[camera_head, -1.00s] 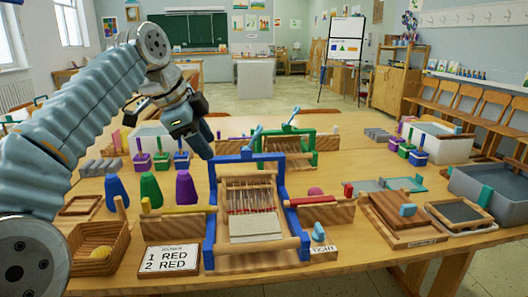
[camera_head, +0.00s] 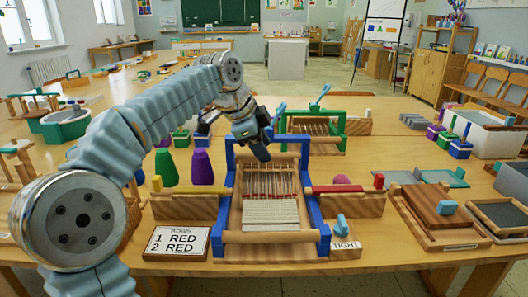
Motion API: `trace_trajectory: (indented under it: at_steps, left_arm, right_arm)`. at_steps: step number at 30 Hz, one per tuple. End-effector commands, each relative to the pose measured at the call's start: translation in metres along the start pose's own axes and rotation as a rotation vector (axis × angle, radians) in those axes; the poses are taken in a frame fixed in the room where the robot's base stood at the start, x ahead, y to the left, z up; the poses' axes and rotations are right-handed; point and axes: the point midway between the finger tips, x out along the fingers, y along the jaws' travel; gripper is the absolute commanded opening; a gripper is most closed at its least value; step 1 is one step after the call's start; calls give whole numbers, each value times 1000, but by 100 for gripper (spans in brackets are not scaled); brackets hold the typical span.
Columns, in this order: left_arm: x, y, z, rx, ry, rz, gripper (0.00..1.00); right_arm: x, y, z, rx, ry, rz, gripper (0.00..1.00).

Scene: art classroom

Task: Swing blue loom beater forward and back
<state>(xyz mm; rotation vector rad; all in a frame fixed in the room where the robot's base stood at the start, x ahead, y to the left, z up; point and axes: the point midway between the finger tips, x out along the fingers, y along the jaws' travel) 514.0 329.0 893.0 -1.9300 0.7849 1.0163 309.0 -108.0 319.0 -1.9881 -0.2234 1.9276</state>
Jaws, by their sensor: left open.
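The blue loom (camera_head: 229,190) stands in the middle of the near table, with a wooden frame, pale warp threads, red rows and pale woven cloth (camera_head: 270,213). My right gripper is out of view.
A green loom (camera_head: 341,124) with its own blue handle stands behind. Purple (camera_head: 202,167) and green (camera_head: 166,168) cones stand left, wooden boxes on both sides.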

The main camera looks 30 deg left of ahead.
Motion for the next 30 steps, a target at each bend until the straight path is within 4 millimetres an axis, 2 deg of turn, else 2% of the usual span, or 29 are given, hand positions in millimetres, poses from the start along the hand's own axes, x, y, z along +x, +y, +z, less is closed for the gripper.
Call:
trace_trajectory:
  at_steps: [4, 13, 21, 30]
  left_arm:
    - [12, 0, 0, 0, 0, 0, 42]
    - [14, 0, 0, 0, 0, 0, 42]
    - [13, 0, 0, 0, 0, -1, 1]
    - [13, 0, 0, 0, 0, -1, 0]
  right_arm:
    - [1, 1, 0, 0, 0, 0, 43]
    - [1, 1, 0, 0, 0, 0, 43]
    - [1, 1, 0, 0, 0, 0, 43]
    - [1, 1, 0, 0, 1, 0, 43]
